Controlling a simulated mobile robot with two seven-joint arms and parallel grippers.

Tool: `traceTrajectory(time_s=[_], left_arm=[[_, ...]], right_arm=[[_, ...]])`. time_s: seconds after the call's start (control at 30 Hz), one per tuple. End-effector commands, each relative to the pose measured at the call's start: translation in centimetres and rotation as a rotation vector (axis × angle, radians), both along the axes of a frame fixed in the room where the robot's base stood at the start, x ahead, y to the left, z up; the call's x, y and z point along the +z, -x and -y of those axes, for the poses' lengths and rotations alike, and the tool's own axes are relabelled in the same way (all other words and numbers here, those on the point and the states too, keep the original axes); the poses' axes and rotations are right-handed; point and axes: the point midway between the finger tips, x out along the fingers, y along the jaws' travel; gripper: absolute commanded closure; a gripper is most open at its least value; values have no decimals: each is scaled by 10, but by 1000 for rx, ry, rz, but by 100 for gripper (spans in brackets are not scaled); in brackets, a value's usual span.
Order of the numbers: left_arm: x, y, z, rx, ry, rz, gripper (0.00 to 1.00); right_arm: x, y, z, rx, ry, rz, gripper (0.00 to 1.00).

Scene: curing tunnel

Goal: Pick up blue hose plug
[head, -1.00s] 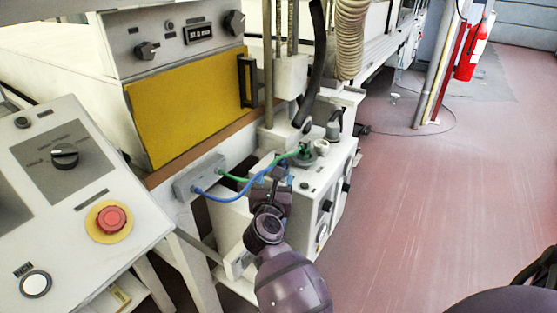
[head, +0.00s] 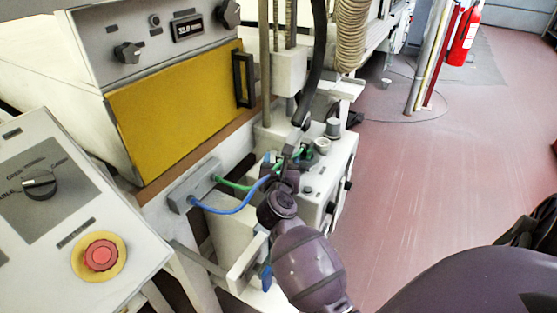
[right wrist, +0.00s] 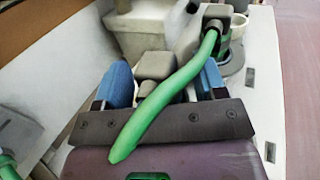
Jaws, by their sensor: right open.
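A blue hose (head: 232,211) runs from a grey block (head: 193,190) on the machine's side and curves up behind my right gripper (head: 279,160). Its plug end is hidden there. A small blue piece (head: 266,275) shows lower down beside my arm; I cannot tell what it is. In the right wrist view my right gripper (right wrist: 163,88) is open, its two blue fingers apart, over the white box (head: 338,165). A green hose (right wrist: 168,92) crosses over the gripper and ends in a dark plug at a fitting (right wrist: 217,18). The blue hose does not show there. My left gripper is out of view.
A control panel with a red button (head: 101,256) stands at left. A yellow door (head: 180,110) with a dark handle is behind the hoses. A black hose (head: 314,75) hangs down near the gripper. The red floor (head: 440,170) at right is clear.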

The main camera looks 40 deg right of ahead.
Motion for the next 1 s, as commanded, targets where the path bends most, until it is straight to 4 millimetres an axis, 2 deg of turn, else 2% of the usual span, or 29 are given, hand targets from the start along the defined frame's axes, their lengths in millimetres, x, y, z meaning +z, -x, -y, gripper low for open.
traceTrajectory(time_s=[0.1, 0.47, 0.77, 0.87, 1.0], left_arm=[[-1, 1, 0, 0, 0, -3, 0], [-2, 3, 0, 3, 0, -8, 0], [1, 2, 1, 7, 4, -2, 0], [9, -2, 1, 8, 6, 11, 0], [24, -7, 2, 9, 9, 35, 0]], right_arm=[[0, 0, 0, 0, 0, 0, 35], [0, 0, 0, 0, 0, 0, 90], [5, 0, 0, 0, -1, 4, 91], [17, 0, 0, 0, 0, 7, 91], [47, 0, 0, 0, -1, 15, 91]])
